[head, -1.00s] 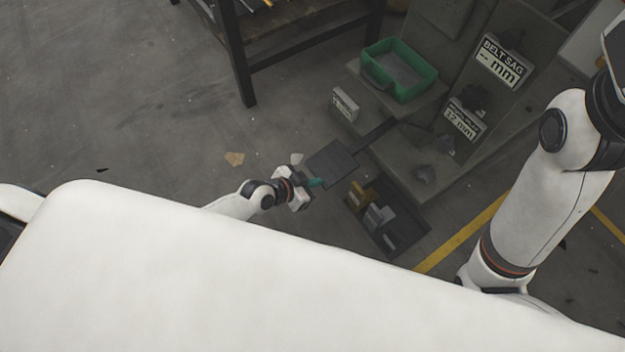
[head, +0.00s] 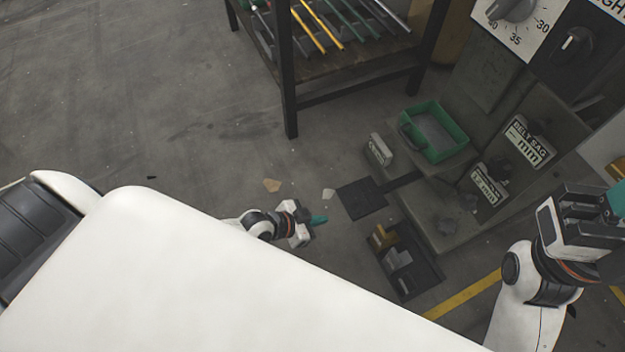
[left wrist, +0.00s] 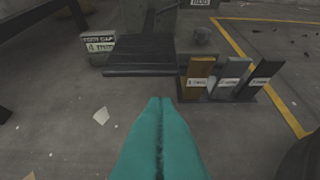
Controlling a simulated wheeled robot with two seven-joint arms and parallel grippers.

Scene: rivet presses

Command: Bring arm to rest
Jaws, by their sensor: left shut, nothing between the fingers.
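My left gripper (head: 318,220) has teal fingers and is low over the floor, left of the black pedal plate (head: 362,199). In the left wrist view its fingers (left wrist: 160,138) are pressed together along a seam, with nothing between them. The pedal plate (left wrist: 140,55) lies ahead of the fingertips, apart from them in the picture. My right gripper (head: 612,204) is at the right edge of the head view. Only part of its teal finger shows, so its opening is hidden.
A black tray (head: 428,277) with brown, grey and black labelled blocks lies beside the press base. A green bin (head: 434,131) sits on the press. A dark rack (head: 290,90) holds coloured rods. Paper scraps (head: 272,185) lie on the open floor at left.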

